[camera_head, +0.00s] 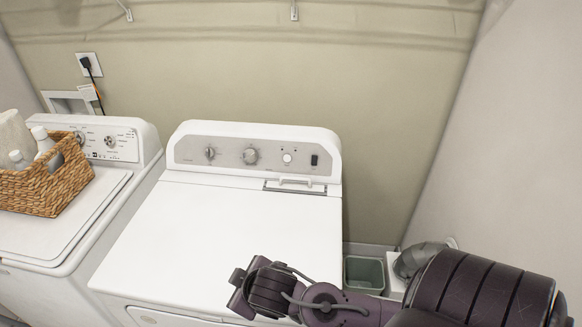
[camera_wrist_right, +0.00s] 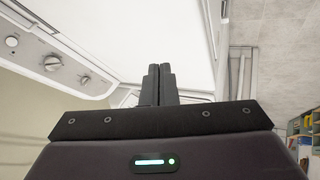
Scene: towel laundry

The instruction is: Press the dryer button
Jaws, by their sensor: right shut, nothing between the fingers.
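The white dryer (camera_head: 215,240) stands in the middle of the head view. Its grey control panel (camera_head: 225,152) at the back carries two knobs, a small round white button (camera_head: 287,158) and a black rocker switch (camera_head: 314,160) at the right end. My right arm comes in from the lower right, over the dryer's front right part, well short of the panel. My right gripper (camera_wrist_right: 159,72) shows in the right wrist view with its two dark fingers together and empty. My left gripper is out of view.
A washer (camera_head: 75,225) stands left of the dryer, with a wicker basket (camera_head: 45,185) of bottles on it. A grey-green bin (camera_head: 364,273) and a duct (camera_head: 418,258) are right of the dryer. The dryer's top is clear. Walls close the back and right.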

